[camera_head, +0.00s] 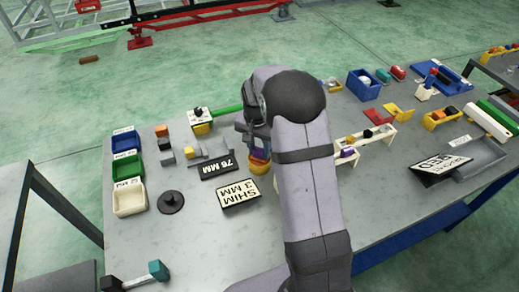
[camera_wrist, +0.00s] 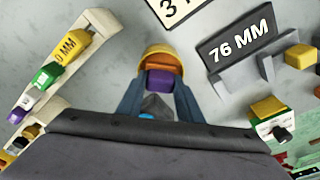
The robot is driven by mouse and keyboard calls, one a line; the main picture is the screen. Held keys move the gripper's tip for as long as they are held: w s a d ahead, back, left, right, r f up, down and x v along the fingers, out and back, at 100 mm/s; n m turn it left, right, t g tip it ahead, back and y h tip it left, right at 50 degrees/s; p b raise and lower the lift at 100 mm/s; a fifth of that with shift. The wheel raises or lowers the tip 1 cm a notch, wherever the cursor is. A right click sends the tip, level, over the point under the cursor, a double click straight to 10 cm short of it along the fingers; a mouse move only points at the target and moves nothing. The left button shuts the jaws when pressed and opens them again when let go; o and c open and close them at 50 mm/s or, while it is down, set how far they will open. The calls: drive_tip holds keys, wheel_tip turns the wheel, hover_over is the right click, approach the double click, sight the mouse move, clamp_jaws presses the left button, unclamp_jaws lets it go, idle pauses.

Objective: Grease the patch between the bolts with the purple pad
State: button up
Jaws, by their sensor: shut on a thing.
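My gripper (camera_wrist: 159,92) is shut on a purple block (camera_wrist: 159,80), which sits between its two blue-grey fingers in the wrist view. An orange and yellow rounded part (camera_wrist: 160,56) shows right beyond the block; I cannot tell whether it is joined to it or a separate holder. My arm hides part of the table there. I cannot make out a patch between bolts in either view.
A 76 MM sign (camera_head: 217,168) and a shim sign (camera_head: 239,194) stand near my gripper. White racks (camera_head: 375,140) with coloured pieces are to the right. Blue, green and white bins (camera_head: 130,200) line the left. A red and green frame (camera_head: 140,24) is at the back.

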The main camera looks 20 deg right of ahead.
sight(259, 149)
drive_tip(key=shift+s, duration=0.1)
idle(0.3)
drive_tip(key=shift+r+p, duration=2.75)
drive_tip(key=shift+r, duration=0.75)
drive_tip(key=s+a+f+n, duration=0.1)
drive_tip(key=s+a+n, duration=0.1)
drive_tip(key=s, duration=0.1)
drive_tip(key=s+a+f+n+b, duration=0.1)
drive_tip(key=s+a+n, duration=0.2)
drive_tip(key=s+a+f+n+y, duration=0.1)
drive_tip(key=s+a+n, duration=0.2)
drive_tip(key=s, duration=0.1)
drive_tip(key=shift+a+f, duration=0.1)
drive_tip(key=shift+a, duration=0.05)
drive_tip(key=shift+s+a+f+n+b, duration=0.1)
drive_tip(key=shift+s+a+n+b, duration=0.2)
drive_tip(key=shift+s+n, duration=0.2)
drive_tip(key=shift+w, duration=0.1)
